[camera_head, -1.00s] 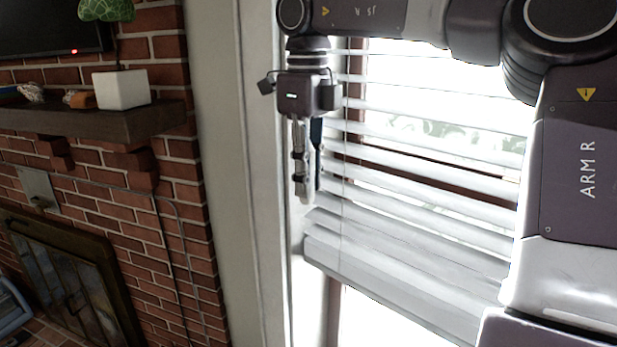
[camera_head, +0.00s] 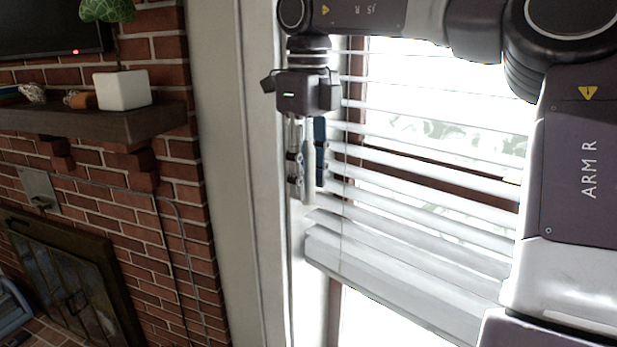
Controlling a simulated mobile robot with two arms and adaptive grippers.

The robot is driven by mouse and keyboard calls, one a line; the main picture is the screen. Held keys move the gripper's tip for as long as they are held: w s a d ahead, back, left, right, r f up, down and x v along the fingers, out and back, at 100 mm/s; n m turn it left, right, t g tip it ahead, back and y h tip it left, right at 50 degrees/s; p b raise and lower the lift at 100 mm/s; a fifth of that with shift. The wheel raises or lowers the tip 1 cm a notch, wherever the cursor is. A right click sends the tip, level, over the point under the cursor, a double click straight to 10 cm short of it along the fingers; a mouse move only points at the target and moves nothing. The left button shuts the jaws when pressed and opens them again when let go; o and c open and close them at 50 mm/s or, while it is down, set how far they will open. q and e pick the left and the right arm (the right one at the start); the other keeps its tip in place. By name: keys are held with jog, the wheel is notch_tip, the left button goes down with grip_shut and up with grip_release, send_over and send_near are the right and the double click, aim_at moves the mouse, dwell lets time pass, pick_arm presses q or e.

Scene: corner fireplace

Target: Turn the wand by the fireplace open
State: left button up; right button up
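The blind's wand (camera_head: 309,150) is a slim pale rod hanging at the left edge of the white window blind (camera_head: 420,205). My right gripper (camera_head: 307,180) points down from above, with one finger on each side of the wand. The wand fills the narrow gap, so the gripper appears shut on it. The blind's slats are tilted with bright gaps between them, and the lowest slats are bunched closer together. The wand's upper end is hidden behind the gripper body. My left gripper is out of view.
The brick fireplace (camera_head: 75,285) stands at the left, below a dark mantel (camera_head: 95,125) with a white plant pot (camera_head: 122,90). A pale wall strip (camera_head: 235,180) separates the bricks from the window. My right arm covers the upper right.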

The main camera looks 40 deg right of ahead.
aim_at(308, 147)
notch_tip(308, 147, up, 7)
jog(key=shift+r, duration=0.2)
dwell(0.5)
dwell(0.5)
